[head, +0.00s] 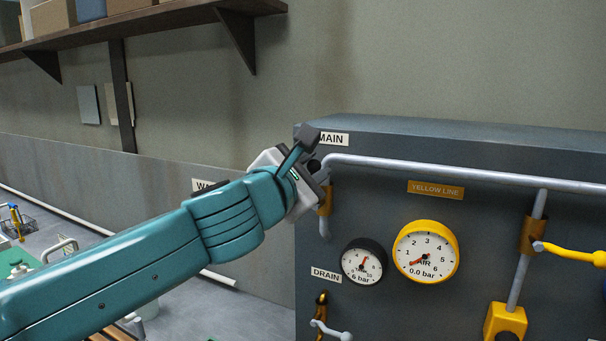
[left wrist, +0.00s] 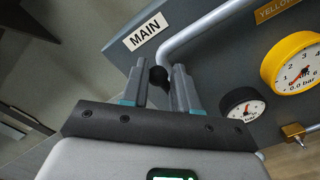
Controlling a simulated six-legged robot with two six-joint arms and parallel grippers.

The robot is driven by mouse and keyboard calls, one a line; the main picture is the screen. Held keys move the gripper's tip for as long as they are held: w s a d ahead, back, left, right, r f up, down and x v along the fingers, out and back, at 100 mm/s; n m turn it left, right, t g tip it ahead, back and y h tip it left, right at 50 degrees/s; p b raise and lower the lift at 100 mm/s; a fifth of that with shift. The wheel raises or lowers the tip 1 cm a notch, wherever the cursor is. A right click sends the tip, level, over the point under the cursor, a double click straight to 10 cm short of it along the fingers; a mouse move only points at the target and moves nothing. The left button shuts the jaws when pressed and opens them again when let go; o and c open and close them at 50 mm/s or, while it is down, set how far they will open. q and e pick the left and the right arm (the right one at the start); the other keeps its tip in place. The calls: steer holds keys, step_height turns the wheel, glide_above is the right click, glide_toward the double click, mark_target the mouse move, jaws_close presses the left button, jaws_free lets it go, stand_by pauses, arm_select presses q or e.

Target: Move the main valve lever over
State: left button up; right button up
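The main valve lever shows in the left wrist view as a black knob (left wrist: 158,77) between my left gripper's fingers (left wrist: 160,85). The fingers stand apart on either side of the knob; whether they press on it cannot be told. In the head view my left gripper (head: 318,168) is at the panel's upper left corner, just below the MAIN label (head: 333,139), and hides most of the lever. A brass valve body (head: 326,201) on the grey pipe shows just below it. The MAIN label also shows in the left wrist view (left wrist: 145,32). My right gripper is not in view.
The dark panel box (head: 460,145) carries a black gauge (head: 364,261) and a yellow air gauge (head: 426,251). A grey pipe (head: 440,173) runs along its top. A yellow-handled lever (head: 570,252) is at right, a drain lever (head: 330,330) below. A shelf (head: 150,22) hangs upper left.

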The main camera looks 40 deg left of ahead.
arm_select(q)
steer(key=shift+f, duration=0.25)
steer(key=shift+w+f, duration=0.1)
